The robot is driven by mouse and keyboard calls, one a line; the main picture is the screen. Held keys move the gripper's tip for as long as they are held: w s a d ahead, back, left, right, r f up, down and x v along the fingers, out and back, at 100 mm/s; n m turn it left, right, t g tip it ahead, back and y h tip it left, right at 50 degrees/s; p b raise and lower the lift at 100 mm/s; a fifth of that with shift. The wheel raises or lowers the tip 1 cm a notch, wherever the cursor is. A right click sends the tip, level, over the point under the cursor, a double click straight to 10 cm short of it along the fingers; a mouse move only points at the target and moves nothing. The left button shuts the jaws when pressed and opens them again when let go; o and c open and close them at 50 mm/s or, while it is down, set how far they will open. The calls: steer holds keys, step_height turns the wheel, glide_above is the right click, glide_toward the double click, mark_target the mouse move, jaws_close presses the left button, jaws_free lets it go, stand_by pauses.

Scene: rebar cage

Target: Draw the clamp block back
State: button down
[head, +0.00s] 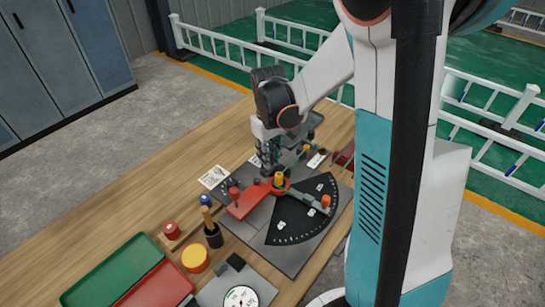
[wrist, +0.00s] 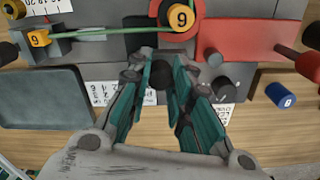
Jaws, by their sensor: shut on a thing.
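In the wrist view my gripper (wrist: 163,66) has its two teal-padded fingers closed on a dark round knob (wrist: 162,76), which I take to be the clamp block's. The fingers cover most of what lies under it. In the head view my gripper (head: 272,150) reaches down at the back edge of the dark bending plate (head: 298,262), and the clamp block is hidden there.
A black fan-shaped scale (head: 292,228) lies on the bending plate. A green tray (head: 110,272), a red tray (head: 155,290), a yellow round tin (head: 195,257) and a dark cup (head: 214,237) stand at front left. A grey tray (wrist: 45,97) and a blue cap (wrist: 281,95) flank my gripper.

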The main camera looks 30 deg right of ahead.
steer(key=c, duration=1.4)
jaws_free()
steer(key=shift+w+a, duration=0.15)
steer(key=shift+w, duration=0.1)
step_height(320, 180, up, 12)
steer(key=shift+s, duration=0.1)
